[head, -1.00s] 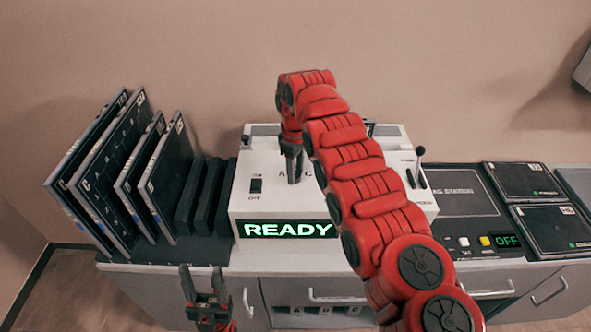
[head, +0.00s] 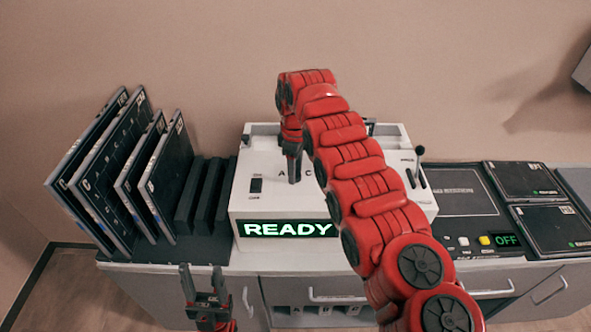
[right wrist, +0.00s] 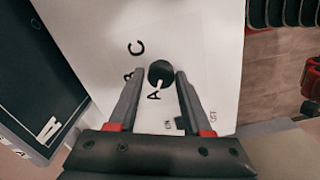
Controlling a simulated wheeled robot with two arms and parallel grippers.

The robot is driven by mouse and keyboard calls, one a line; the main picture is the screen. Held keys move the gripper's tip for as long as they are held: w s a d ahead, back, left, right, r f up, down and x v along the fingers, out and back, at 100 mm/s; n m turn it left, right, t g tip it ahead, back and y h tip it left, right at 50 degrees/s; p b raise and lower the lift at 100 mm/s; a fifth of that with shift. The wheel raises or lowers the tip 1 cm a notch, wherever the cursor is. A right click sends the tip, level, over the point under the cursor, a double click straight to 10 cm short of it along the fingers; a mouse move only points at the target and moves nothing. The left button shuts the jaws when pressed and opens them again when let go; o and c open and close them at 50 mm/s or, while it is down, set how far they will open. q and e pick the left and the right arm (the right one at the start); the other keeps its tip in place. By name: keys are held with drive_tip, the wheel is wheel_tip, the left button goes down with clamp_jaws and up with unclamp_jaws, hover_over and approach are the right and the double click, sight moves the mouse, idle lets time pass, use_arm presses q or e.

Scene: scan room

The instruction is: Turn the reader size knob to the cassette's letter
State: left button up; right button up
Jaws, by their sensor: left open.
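The white reader (head: 325,207) stands mid-counter, its front display lit green with READY. Its dark round size knob (right wrist: 160,73) shows in the right wrist view, with letters A, B and C beside it; its pointer direction is unclear. My right gripper (right wrist: 160,78) has its fingers either side of the knob, with a slight gap visible on the left. In the head view the right gripper (head: 294,170) points down and hides the knob. A dark panel (right wrist: 42,78) with a large white A lies left in the wrist view. My left gripper (head: 204,272) is open and empty, low in front of the counter.
Several dark cassettes (head: 113,170) stand in a rack at the left. A black switch (head: 256,186) is on the reader's left and a lever (head: 417,165) on its right. A dark station (head: 462,200) with OFF lit and flat panels fill the right counter.

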drive_tip(key=o, duration=0.3)
drive_tip(key=shift+r, duration=0.4)
wheel_tip(320, 180, up, 2)
drive_tip(key=shift+r+p, duration=0.25)
drive_tip(key=shift+p, duration=0.1)
wheel_tip(320, 180, up, 14)
drive_tip(key=p, duration=1.4)
drive_tip(key=shift+s+f, duration=0.1)
drive_tip(key=shift+s, duration=0.05)
